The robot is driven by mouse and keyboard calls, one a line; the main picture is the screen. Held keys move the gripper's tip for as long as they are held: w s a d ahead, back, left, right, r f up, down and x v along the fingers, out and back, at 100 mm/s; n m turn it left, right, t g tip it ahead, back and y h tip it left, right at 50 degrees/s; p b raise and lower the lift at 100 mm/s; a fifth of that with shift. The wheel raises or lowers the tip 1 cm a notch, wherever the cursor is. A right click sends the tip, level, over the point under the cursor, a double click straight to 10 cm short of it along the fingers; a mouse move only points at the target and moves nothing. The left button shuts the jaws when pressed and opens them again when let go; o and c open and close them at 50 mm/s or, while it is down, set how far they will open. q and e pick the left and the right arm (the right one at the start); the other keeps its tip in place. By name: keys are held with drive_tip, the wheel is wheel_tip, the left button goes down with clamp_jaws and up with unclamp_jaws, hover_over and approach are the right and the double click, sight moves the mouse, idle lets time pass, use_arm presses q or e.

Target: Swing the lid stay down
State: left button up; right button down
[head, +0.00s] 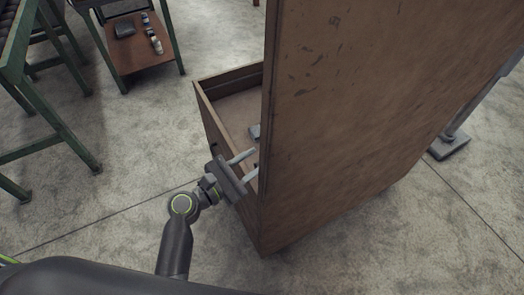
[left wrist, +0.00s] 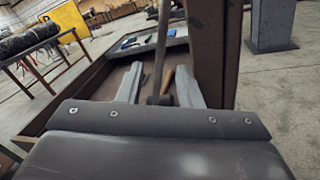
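A wooden chest (head: 225,92) stands on the floor with its lid (head: 370,110) raised upright. In the left wrist view the lid is the brown panel at the right (left wrist: 217,45). The lid stay looks like the thin dark rod (left wrist: 162,45) rising steeply between my fingers; the lid hides it in the head view. My left gripper (head: 249,164) reaches over the chest's near-left side, partly hidden by the lid's edge. In the left wrist view my left gripper (left wrist: 158,82) is open, one finger on each side of the rod, with gaps visible. My right gripper is out of view.
A tray with blue and dark items (left wrist: 145,42) shows at the chest's far end. A green-legged bench (head: 30,105) and a low shelf with small items (head: 140,58) stand at left. A grey stand base (head: 449,146) is at right.

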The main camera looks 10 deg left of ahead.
use_arm(q)
drive_tip(key=x, duration=0.3)
drive_tip(key=shift+w+d, duration=0.15)
drive_tip(key=shift+w, duration=0.05)
clamp_jaws()
